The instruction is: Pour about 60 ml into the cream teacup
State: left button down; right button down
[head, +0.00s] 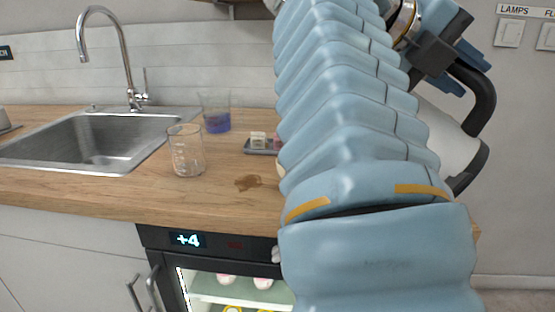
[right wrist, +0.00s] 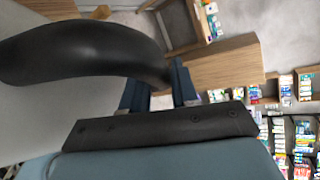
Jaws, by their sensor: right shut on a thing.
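My right gripper (head: 463,70) is shut on the black handle (head: 482,100) of a pale kettle (head: 448,135) at the right of the head view. The kettle is held up and appears tilted; my right arm hides much of it, including any spout. In the right wrist view the handle (right wrist: 85,52) runs into the jaws (right wrist: 158,95), with the grey-white kettle body (right wrist: 25,120) at the left. The cream teacup is not clearly visible; a small cream edge (head: 281,171) shows beside my arm on the counter and may be part of it. My left gripper is not in view.
On the wooden counter (head: 110,190) stand a clear beaker (head: 186,152) and a beaker with blue liquid (head: 217,122). A small dark tray (head: 255,150) holds small items. A brown wet patch (head: 247,183) lies near the front. A sink (head: 90,140) is left; a fridge (head: 215,262) sits below.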

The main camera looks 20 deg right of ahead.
jog(key=shift+s+d+r+m+t+y, duration=0.2)
jog(key=shift+s+d+m+t+y, duration=0.15)
jog(key=shift+s+m+t, duration=0.1)
jog(key=shift+s+d+r+m+t+y, duration=0.3)
jog(key=shift+s+d+m+t+y, duration=0.15)
jog(key=shift+s+d+t+y, duration=0.15)
jog(key=shift+s+d+f+m+t+y+b, duration=0.3)
jog(key=shift+s+f+m+t+y+b, duration=0.2)
jog(key=shift+s+f+b, duration=0.3)
jog(key=shift+s+d+f+m+t+y, duration=0.35)
jog(key=shift+s+m+t+y, duration=0.1)
jog(key=shift+s, duration=0.1)
notch_tip(320, 180, down, 6)
jog(key=s+m+t+y+b, duration=0.1)
jog(key=m+t+b, duration=0.1)
jog(key=b, duration=0.4)
jog(key=shift+s+d+t+y+b, duration=0.3)
jog(key=shift+d+t+b, duration=0.1)
jog(key=shift+t, duration=0.1)
jog(key=shift+r, duration=0.1)
